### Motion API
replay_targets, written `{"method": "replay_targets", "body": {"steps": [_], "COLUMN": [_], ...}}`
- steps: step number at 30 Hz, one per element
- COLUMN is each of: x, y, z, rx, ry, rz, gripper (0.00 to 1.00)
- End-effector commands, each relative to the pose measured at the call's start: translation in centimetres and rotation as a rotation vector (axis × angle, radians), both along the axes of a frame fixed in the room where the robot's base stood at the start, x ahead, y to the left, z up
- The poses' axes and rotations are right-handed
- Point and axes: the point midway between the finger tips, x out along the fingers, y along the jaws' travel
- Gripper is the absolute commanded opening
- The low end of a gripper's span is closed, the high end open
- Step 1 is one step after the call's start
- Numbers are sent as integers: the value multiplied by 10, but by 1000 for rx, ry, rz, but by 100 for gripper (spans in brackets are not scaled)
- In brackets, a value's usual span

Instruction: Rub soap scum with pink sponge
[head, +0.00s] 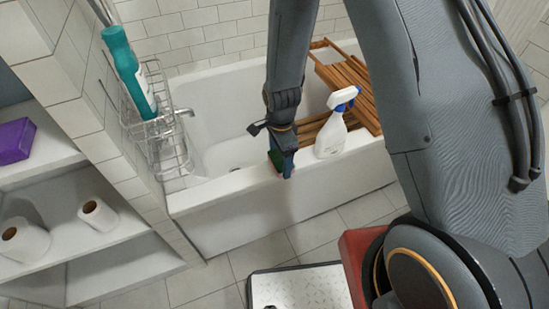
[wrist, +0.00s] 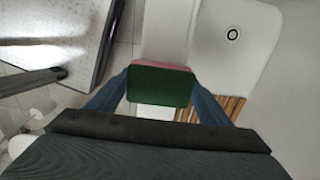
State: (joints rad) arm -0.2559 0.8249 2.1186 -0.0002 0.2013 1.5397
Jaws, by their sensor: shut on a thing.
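The sponge (wrist: 160,84) shows a green face with a thin pink edge in the wrist view. My gripper (wrist: 160,90) is shut on it, with one blue finger at each side. In the head view my gripper (head: 288,168) points down at the front rim of the white bathtub (head: 225,186), and the sponge's green side (head: 275,160) shows beside the fingers. The sponge is over or on the rim; I cannot tell whether it touches. I cannot make out any soap scum on the tub in either view.
A white spray bottle (head: 331,130) stands on the rim just right of my gripper. A wooden slatted rack (head: 348,82) lies across the tub. A wire caddy (head: 165,135) with a teal bottle (head: 128,70) hangs at the left. Shelves hold paper rolls (head: 98,214) and a purple box (head: 14,141).

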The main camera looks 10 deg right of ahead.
Motion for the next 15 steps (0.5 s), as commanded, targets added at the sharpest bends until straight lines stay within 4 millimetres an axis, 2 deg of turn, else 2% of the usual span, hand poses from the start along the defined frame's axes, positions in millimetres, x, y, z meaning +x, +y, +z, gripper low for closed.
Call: {"method": "replay_targets", "body": {"steps": [3, 15], "x": [0, 0], "y": [3, 2], "z": [26, 61], "rx": [1, 1], "ry": [-5, -4], "rz": [5, 2], "gripper": [40, 40]}}
